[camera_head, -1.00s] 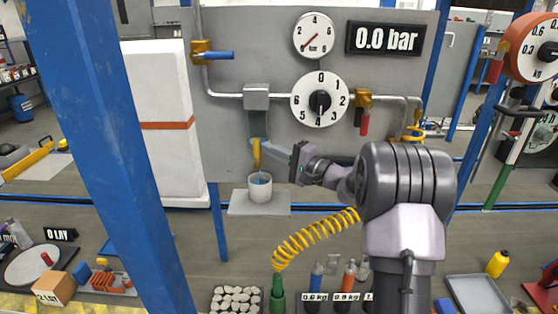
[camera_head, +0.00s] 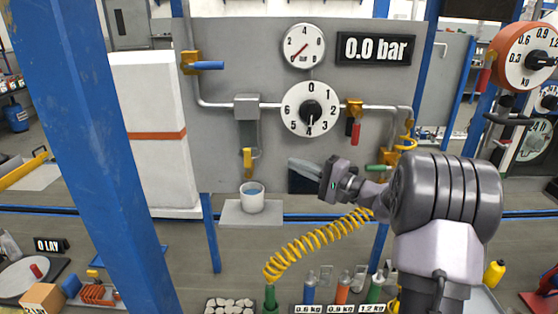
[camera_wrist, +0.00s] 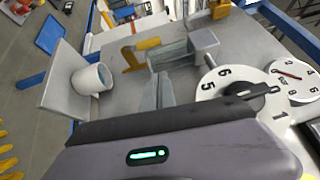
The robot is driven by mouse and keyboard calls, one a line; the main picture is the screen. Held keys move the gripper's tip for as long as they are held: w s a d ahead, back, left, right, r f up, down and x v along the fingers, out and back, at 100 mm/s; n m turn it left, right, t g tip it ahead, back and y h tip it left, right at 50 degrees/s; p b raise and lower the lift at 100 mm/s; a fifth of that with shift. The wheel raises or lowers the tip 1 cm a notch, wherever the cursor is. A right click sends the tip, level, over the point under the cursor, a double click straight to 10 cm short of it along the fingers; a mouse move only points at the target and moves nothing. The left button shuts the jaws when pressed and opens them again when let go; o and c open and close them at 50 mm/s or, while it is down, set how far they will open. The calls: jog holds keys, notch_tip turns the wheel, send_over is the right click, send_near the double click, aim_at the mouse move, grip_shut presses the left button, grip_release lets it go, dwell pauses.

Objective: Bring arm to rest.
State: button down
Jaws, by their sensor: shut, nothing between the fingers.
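My gripper (camera_head: 305,170) is on the right half of the head view, pointing left in front of the grey panel. Its fingers are together with nothing between them. The tips are right of the yellow-handled spout (camera_head: 247,160) and apart from it. In the wrist view my grey fingers (camera_wrist: 166,92) show against the panel, beside the yellow handle (camera_wrist: 142,54). My arm (camera_head: 440,200) stands bent at the lower right and hides part of the area behind it.
The panel (camera_head: 225,130) carries pipes, a round dial (camera_head: 311,109), a gauge (camera_head: 303,46) and a "0.0 bar" display (camera_head: 376,48). A white cup (camera_head: 252,198) stands on a shelf below the spout. A coiled yellow hose (camera_head: 315,240) runs below my gripper. A blue post (camera_head: 90,150) stands left.

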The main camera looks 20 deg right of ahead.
jog(key=s+a+n+g, duration=0.2)
jog(key=s+a+g, duration=0.3)
jog(key=s+a, duration=0.45)
jog(key=s+a+n+g, duration=0.3)
jog(key=s+a+g, duration=0.3)
jog(key=a, duration=0.6)
jog(key=s+f+n+h, duration=0.1)
jog(key=s+h, duration=0.3)
jog(key=s, duration=0.5)
jog(key=s+d+f+n+t+h, duration=0.1)
jog(key=s+f+h, duration=0.3)
jog(key=s, duration=0.6)
jog(key=shift+s+d+h, duration=0.2)
jog(key=shift+s+h, duration=0.1)
